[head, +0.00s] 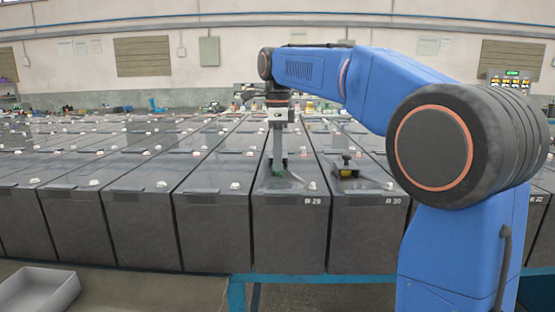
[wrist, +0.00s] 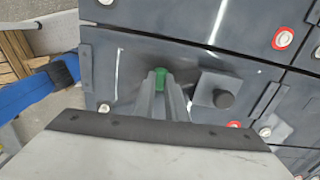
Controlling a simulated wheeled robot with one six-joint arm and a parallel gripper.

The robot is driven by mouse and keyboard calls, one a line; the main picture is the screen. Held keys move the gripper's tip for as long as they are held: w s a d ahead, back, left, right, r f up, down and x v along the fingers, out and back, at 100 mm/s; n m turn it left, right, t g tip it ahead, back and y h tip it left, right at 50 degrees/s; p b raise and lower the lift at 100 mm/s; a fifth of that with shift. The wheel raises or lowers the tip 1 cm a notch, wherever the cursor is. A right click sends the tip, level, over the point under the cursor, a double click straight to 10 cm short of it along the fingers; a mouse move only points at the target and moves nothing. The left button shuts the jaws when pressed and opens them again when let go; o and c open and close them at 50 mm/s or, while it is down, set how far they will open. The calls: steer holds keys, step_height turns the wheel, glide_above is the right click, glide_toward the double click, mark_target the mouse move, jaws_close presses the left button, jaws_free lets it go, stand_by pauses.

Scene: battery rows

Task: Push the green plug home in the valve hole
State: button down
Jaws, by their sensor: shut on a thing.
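My gripper (head: 279,168) reaches straight down onto the top of the battery marked R 29 (head: 291,226). Its fingers are shut on the green plug (wrist: 160,75), which shows as a small green piece at the fingertips in the wrist view. In the head view a bit of the green plug (head: 279,173) shows low at the fingertips, close to the battery top. The valve hole is hidden under the plug and fingers. I cannot tell how deep the plug sits.
Rows of dark batteries with pale terminal caps stand close on both sides and behind. A grey tray (head: 40,290) lies at the lower left.

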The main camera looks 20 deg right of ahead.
steer(key=shift+f, duration=0.45)
stand_by(0.7)
steer(key=c, duration=1.7)
jaws_free()
steer(key=shift+o, duration=0.6)
steer(key=o, duration=0.4)
steer(key=shift+c, duration=0.2)
steer(key=shift+r, duration=0.1)
steer(key=shift+r, duration=3.45)
